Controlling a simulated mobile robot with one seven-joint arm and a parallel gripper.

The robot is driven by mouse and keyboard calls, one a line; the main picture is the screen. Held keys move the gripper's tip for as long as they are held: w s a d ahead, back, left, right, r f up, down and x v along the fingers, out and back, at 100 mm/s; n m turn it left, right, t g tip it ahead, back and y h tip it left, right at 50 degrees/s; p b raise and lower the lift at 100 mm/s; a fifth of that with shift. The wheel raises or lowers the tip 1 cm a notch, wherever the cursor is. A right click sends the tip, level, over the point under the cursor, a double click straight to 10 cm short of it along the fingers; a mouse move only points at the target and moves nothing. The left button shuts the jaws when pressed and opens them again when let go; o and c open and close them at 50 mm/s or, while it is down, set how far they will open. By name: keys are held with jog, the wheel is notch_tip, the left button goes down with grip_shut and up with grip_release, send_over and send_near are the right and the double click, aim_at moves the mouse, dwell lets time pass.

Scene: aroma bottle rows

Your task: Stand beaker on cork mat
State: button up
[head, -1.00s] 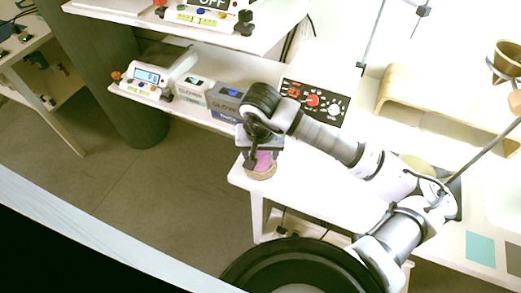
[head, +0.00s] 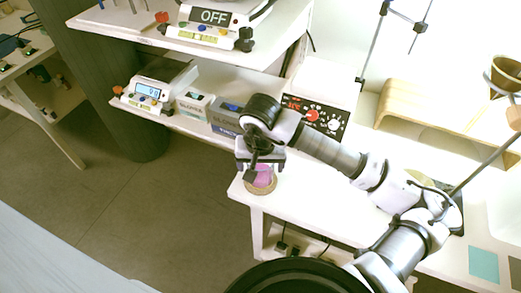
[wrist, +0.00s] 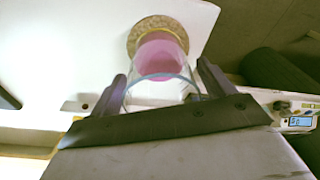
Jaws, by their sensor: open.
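A clear glass beaker (head: 264,178) with pink liquid stands on the round cork mat (head: 262,190) near the left corner of the white table. In the wrist view, the base of the beaker (wrist: 160,52) overlaps the speckled tan mat (wrist: 148,24), whose far rim shows beyond it. My gripper (head: 260,165) is open around the upper part of the beaker. In the wrist view, one finger of my gripper (wrist: 162,80) is on each side of the glass; whether either touches it I cannot tell. The gripper partly hides the beaker in the head view.
A white device with a black dial panel (head: 318,116) stands behind my arm. Small boxes (head: 194,103) and a scale (head: 150,92) stand on a lower shelf at left. A wooden stand (head: 430,108) is at the right. The table's front edge is close to the mat.

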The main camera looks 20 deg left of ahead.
notch_tip(320, 180, up, 11)
jog(key=s+b, duration=0.1)
jog(key=shift+s+d+f, duration=0.15)
jog(key=shift+s+d, duration=0.15)
